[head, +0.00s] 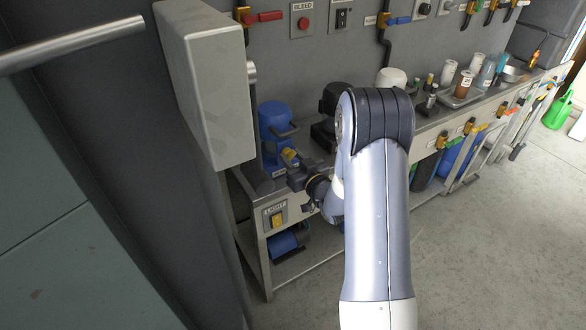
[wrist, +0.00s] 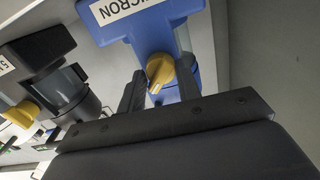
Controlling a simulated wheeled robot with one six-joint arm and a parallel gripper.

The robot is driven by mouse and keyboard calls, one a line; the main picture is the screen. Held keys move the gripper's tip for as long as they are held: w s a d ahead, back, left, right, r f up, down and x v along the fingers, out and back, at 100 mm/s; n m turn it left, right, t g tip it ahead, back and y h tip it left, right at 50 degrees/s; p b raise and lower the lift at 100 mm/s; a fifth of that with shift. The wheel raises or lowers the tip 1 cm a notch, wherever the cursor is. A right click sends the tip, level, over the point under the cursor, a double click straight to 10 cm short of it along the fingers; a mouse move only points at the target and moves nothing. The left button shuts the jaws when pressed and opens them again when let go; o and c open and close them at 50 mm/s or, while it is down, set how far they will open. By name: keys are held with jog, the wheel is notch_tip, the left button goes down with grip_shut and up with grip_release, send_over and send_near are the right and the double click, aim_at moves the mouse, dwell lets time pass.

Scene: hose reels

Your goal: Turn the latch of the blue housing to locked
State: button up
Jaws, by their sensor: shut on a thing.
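The blue housing (head: 275,118) stands on the bench in the head view, left of a black housing. It fills the upper middle of the wrist view (wrist: 185,15), with a white label reading "CRON" in part. Its yellow latch (wrist: 160,70) sits between the two dark fingers of my gripper (wrist: 158,92). In the head view the latch (head: 290,154) is a small yellow patch just beyond my gripper (head: 293,166). My gripper is shut on the latch. The finger contact and the latch's locked mark are too small to make out.
A black housing (head: 333,100) with its own yellow latch (wrist: 22,114) stands beside the blue one. A grey box (head: 210,85) juts out at the left, close to the blue housing. A yellow light switch (head: 278,220) is on the bench front. Open floor (head: 480,240) lies at the right.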

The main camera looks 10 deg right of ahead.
jog(key=n+b, duration=0.2)
jog(key=b, duration=0.2)
jog(key=n+b, duration=0.3)
jog(key=b, duration=0.2)
jog(key=shift+f+n, duration=0.3)
jog(key=shift+f, duration=0.1)
jog(key=n+b, duration=0.2)
jog(key=b, duration=0.1)
jog(key=n+b, duration=0.1)
jog(key=shift+a+r+n+b, duration=0.1)
jog(key=shift+r+n+b, duration=0.2)
jog(key=shift+b, duration=0.1)
jog(key=o, duration=0.9)
jog(key=shift+r, duration=0.1)
jog(key=shift+o, duration=0.2)
jog(key=v, duration=1.1)
jog(key=shift+w, duration=0.2)
